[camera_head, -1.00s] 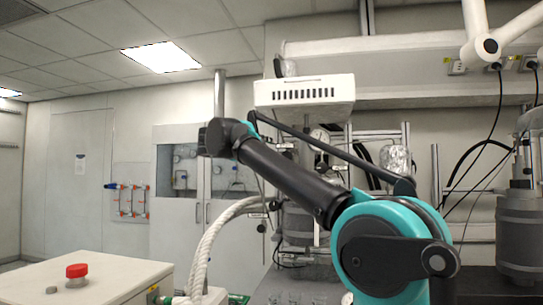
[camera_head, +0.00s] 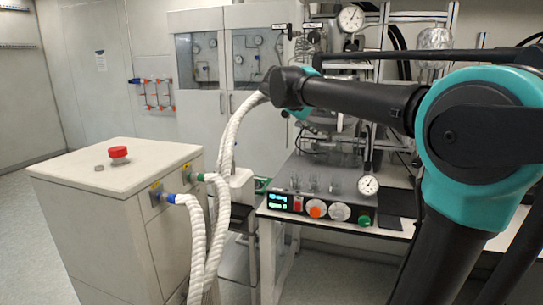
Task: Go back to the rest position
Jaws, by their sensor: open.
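My black and teal arm comes in from the right and reaches left across the picture. Its upper link runs nearly level to a black joint with a teal ring at the middle. A thinner black link runs back from there toward the right edge. I see no gripper fingers, so my gripper is not in view. No held object shows.
A white cabinet (camera_head: 110,220) with a red knob (camera_head: 118,153) stands at left, with white braided hoses (camera_head: 197,240) beside it. A control box (camera_head: 318,208) with a green display sits on the bench behind my arm. Grey floor (camera_head: 35,235) is open at far left.

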